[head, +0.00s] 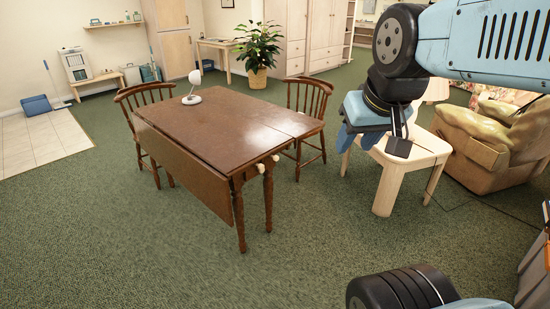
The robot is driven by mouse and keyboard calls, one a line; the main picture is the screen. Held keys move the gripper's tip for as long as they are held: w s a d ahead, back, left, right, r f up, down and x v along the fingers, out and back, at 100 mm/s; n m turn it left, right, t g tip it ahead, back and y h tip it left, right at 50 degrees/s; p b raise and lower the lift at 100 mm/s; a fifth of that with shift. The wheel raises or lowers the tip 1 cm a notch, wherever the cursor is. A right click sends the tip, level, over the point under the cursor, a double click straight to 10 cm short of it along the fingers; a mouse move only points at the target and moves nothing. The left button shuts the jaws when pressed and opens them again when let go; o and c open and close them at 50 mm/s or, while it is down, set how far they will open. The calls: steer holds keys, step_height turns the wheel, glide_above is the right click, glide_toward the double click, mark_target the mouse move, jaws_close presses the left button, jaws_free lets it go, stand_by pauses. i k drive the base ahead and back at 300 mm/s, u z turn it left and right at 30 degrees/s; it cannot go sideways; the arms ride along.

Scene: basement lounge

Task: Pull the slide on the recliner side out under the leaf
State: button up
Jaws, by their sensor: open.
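The brown drop-leaf table (215,118) stands in the middle of the head view. Its near-left leaf (185,168) hangs down. Two pale knob-like ends (260,168) (276,158) show side by side under the near-right edge of the top; I cannot tell how far either slide is out. The recliner (490,145), tan and padded, is at the far right, so the right side of the table faces it. My gripper (358,137) has blue fingers. It is open and empty, hanging in front of the pale side table, right of the brown table and apart from it.
Two wooden chairs (145,98) (311,97) stand at the table. A white lamp (192,92) is on its top. The pale side table (413,150) stands between the brown table and the recliner. Green carpet (140,260) is clear in front.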

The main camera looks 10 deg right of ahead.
mark_target(276, 158)
steer(key=u, duration=0.1)
steer(key=i, duration=1)
steer(key=z, duration=0.1)
